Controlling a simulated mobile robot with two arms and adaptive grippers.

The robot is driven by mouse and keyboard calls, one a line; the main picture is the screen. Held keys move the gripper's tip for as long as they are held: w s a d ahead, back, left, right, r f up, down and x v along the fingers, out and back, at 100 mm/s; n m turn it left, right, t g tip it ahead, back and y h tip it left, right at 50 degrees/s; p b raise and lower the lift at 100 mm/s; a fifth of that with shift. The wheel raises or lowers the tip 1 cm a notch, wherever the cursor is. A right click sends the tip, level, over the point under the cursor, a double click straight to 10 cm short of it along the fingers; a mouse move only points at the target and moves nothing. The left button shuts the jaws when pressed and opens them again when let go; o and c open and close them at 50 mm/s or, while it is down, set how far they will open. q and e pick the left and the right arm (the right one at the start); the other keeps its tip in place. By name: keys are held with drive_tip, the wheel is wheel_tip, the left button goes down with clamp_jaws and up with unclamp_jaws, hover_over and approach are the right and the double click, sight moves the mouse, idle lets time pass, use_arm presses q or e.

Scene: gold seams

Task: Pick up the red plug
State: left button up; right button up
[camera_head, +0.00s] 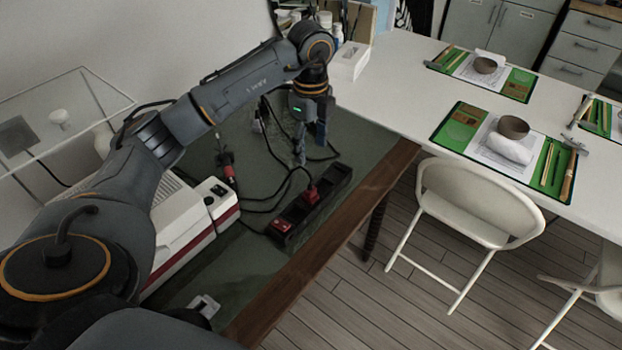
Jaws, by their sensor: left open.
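A red plug (311,194) with a black cable sits on a dark power strip (330,182) on the green-topped workbench. A second red connector (229,173) with a dark upper part is beside the red-and-white machine, left of the strip. I cannot tell whether it is plugged in there. My left gripper (311,153) is open, pointing down over the bench, beyond the power strip in the picture. No object shows between its fingers, and it is apart from both red connectors. My right gripper is not in view.
A red part (281,226) marks the strip's near end. Black cables (262,190) loop across the bench. The red-and-white machine (190,225) stands left. Bottles and a white box (350,61) are at the back. A white table (405,75) and chair (470,205) are right.

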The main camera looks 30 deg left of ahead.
sight(310, 188)
use_arm(q)
drive_tip(key=f, duration=0.1)
drive_tip(key=s+f, duration=0.1)
drive_tip(key=f, duration=0.1)
drive_tip(key=shift+s+d+f, duration=0.15)
drive_tip(key=shift+d+f, duration=0.15)
drive_tip(key=shift+d, duration=0.1)
wheel_tip(310, 188, down, 3)
drive_tip(key=shift+a+r+p, duration=0.1)
drive_tip(key=shift+p, duration=0.2)
drive_tip(key=shift+f, duration=0.95)
wheel_tip(310, 188, down, 4)
drive_tip(key=shift+r+p, duration=0.15)
drive_tip(key=shift+p, duration=0.35)
drive_tip(key=shift+f, duration=0.5)
drive_tip(key=c, duration=1)
clamp_jaws()
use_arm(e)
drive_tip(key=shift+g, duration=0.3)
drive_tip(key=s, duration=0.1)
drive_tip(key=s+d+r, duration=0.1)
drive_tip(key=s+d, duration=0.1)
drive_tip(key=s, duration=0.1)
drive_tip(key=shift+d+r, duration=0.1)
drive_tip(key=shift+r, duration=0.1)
